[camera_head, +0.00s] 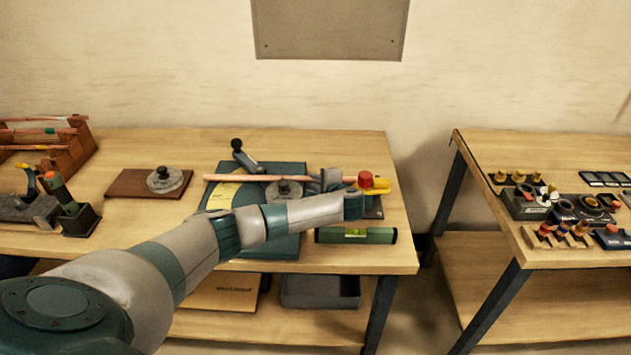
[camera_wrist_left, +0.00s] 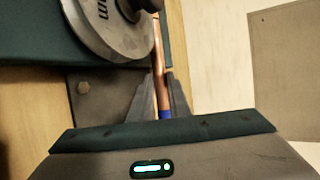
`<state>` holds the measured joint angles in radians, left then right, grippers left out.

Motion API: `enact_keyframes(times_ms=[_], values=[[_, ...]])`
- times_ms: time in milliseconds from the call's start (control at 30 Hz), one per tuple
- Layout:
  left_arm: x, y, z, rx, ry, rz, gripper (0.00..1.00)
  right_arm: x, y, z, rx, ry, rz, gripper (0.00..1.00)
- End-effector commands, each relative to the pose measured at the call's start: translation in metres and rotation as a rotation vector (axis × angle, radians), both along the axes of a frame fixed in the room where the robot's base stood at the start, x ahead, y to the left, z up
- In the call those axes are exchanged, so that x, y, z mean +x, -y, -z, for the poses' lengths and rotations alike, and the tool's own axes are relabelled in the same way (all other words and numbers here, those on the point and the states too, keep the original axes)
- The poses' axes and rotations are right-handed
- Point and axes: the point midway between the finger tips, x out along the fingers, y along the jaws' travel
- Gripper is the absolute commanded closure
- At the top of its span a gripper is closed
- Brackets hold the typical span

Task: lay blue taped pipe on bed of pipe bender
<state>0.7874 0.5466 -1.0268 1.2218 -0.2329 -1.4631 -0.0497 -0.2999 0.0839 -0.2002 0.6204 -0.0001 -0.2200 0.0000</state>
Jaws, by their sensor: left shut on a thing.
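The copper pipe (camera_head: 265,178) lies across the picture above the pipe bender (camera_head: 283,246), a teal plate with a grey round former (camera_head: 284,190) and a dark-handled lever (camera_head: 243,154). My left gripper (camera_head: 329,180) is shut on the pipe near its right end. In the left wrist view the pipe (camera_wrist_left: 158,50) runs out from between the fingers (camera_wrist_left: 163,98), with blue tape (camera_wrist_left: 165,114) close to the palm. There it passes beside the grey former disc (camera_wrist_left: 108,28). I cannot tell whether the pipe touches the bed. My right gripper is out of view.
A red and yellow item (camera_head: 372,182) sits just right of my left gripper. A green level (camera_head: 355,235) lies at the table's front edge. A wooden rack (camera_head: 62,150) with pipes stands far left, and a board with a grey disc (camera_head: 150,182) lies left of the bender.

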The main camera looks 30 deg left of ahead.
Motion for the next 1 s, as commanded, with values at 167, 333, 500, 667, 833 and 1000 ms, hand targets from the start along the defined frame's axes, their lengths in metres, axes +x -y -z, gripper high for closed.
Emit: enact_keyframes(times_ms=[167, 333, 500, 667, 833, 1000], values=[[0.0003, -0.0003, -0.0008, 0.002, 0.001, 0.000, 1.00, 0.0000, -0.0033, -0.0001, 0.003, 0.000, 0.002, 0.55], [0.0003, -0.0002, -0.0008, 0.002, 0.001, -0.001, 1.00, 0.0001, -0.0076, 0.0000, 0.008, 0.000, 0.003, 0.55], [0.0011, 0.0008, -0.0008, 0.002, 0.001, -0.001, 1.00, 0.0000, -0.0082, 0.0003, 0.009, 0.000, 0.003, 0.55], [0.0024, 0.0029, -0.0009, 0.002, 0.001, -0.001, 1.00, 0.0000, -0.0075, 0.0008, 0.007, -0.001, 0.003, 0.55], [0.0039, 0.0053, -0.0010, 0.002, 0.001, -0.001, 1.00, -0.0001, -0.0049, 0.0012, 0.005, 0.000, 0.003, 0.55], [0.0055, 0.0079, -0.0009, 0.002, 0.001, -0.001, 1.00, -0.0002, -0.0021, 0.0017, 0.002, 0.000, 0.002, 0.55]])
